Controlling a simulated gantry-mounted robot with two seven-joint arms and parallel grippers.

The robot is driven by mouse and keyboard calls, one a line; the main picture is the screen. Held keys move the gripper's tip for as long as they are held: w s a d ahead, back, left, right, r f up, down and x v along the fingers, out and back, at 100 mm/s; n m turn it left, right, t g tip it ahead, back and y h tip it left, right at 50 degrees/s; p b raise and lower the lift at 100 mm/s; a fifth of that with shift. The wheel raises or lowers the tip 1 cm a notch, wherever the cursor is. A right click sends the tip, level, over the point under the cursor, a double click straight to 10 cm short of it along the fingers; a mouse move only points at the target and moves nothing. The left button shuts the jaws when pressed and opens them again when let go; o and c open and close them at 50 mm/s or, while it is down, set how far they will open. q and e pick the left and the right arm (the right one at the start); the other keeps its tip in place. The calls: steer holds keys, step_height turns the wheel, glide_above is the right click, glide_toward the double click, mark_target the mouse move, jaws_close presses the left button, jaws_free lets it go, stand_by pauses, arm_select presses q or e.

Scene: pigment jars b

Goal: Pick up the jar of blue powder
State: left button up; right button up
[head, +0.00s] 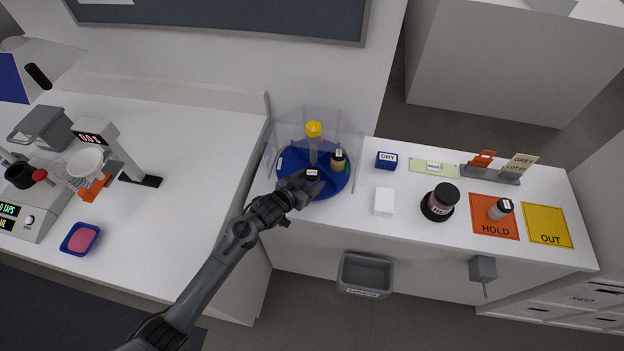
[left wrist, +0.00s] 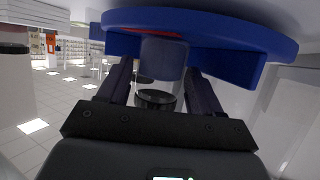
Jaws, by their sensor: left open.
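A blue round turntable (head: 343,184) with dividers and a yellow-topped centre post stands at the left end of the white counter. A dark-lidded jar (head: 312,173) with a white label sits in its front compartment, largely hidden by my gripper. In the left wrist view the clear jar (left wrist: 163,60) shows inverted, with bluish contents and its black lid lower down. My left gripper (head: 307,187) is at this jar. Its fingers, in the left wrist view (left wrist: 160,82), stand open on either side of it, with gaps visible. My right gripper is not in view.
A jar of tan powder (head: 338,161) stands close by on the turntable, behind right. Clear panels (head: 290,130) rise around the back.

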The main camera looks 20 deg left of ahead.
arm_select(q)
steer(key=shift+x, duration=1)
steer(key=shift+c, duration=0.5)
steer(key=c, duration=0.6)
steer(key=shift+r, duration=0.15)
steer(key=shift+c, duration=0.2)
